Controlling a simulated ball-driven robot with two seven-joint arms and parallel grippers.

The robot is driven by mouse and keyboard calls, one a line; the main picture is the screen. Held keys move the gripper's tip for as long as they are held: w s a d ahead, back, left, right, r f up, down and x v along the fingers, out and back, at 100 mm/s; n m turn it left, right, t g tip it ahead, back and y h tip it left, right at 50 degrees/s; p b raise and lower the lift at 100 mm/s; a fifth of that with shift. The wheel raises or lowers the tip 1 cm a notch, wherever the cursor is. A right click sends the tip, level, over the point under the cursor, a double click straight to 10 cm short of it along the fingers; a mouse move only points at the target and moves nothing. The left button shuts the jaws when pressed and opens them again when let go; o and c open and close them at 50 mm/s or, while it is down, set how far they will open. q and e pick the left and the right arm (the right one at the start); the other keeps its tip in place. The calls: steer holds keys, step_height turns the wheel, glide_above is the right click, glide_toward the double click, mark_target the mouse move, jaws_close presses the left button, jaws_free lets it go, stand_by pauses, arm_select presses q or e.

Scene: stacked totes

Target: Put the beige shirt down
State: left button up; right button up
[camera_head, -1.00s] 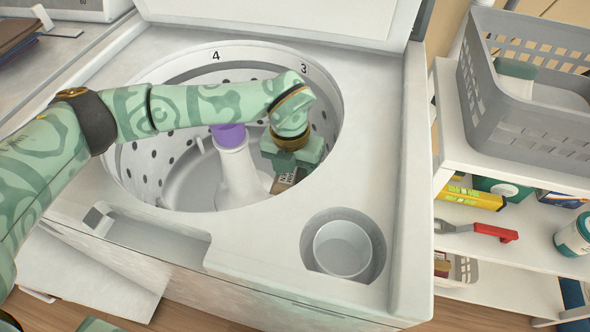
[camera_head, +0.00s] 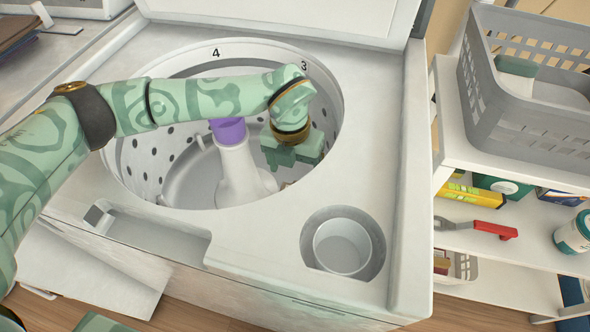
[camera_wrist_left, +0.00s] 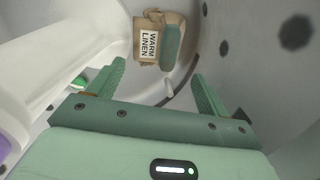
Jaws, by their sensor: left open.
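In the head view only a small beige bit (camera_head: 285,185) shows below the gripper, at the drum's front rim. My left gripper (camera_head: 293,158) reaches into the right side of the drum. In the left wrist view its two fingers (camera_wrist_left: 160,72) are spread apart with nothing between them. The shirt appears apart from the fingers. My right gripper is not in view.
The white washer (camera_head: 375,130) has a round rim around my left arm. A white agitator with a purple cap (camera_head: 229,132) stands left of the gripper. A small green-and-white thing (camera_wrist_left: 84,80) lies in the drum. A grey basket (camera_head: 525,125) sits on the shelf to the right.

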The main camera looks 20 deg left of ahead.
arm_select(q)
step_height(320, 180, up, 11)
steer(key=p, duration=0.3)
steer(key=shift+a+r+p, duration=0.2)
steer(key=shift+a+p, duration=0.15)
steer(key=shift+p, duration=0.05)
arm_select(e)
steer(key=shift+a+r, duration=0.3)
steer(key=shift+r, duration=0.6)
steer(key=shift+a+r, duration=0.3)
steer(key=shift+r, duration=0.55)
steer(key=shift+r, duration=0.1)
